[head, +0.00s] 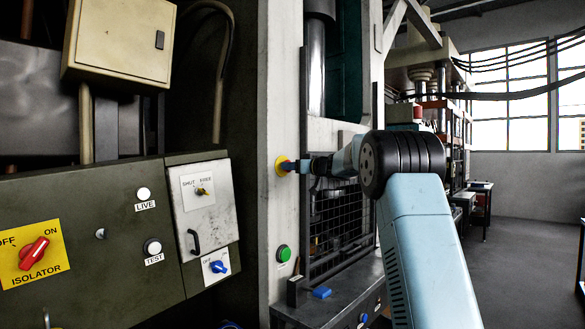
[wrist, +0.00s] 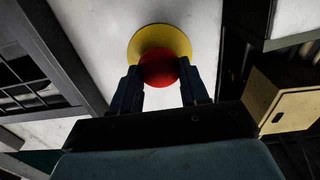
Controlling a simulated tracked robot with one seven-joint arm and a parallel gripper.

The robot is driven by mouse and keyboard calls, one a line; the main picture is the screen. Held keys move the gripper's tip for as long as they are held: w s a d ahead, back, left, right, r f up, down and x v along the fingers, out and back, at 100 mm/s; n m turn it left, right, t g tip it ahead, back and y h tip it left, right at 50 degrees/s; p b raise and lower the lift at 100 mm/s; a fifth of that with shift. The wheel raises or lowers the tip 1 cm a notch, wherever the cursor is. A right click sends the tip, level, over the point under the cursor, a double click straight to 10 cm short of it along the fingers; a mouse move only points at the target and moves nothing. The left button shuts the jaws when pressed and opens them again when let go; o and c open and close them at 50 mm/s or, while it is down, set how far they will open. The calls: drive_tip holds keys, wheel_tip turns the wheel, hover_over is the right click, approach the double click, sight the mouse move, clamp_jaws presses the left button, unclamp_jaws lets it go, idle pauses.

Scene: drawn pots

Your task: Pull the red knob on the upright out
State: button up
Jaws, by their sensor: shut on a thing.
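The red knob (wrist: 158,70) sits on a round yellow plate (wrist: 146,41) on the pale upright (head: 283,110). In the wrist view my gripper (wrist: 160,84) has its two dark fingers at either side of the knob, shut on it. In the head view my gripper (head: 293,166) reaches the yellow plate (head: 281,168) from the right. The fingers hide most of the knob there.
A green button (head: 284,253) is lower on the upright. A mesh guard (head: 340,228) and a bench with a blue block (head: 322,292) stand to its right. An olive panel with a red isolator switch (head: 34,253) and a beige box (head: 120,40) are at left. Open floor (head: 525,230) lies at right.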

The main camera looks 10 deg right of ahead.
clamp_jaws()
drive_tip(key=shift+s+d+f, duration=0.1)
drive_tip(key=shift+s+d, duration=0.4)
drive_tip(key=shift+s, duration=0.05)
drive_tip(key=o, duration=0.8)
unclamp_jaws()
drive_tip(key=shift+s, duration=0.1)
drive_tip(key=v, duration=1.3)
drive_tip(key=shift+s+d, duration=0.25)
drive_tip(key=shift+s, duration=0.05)
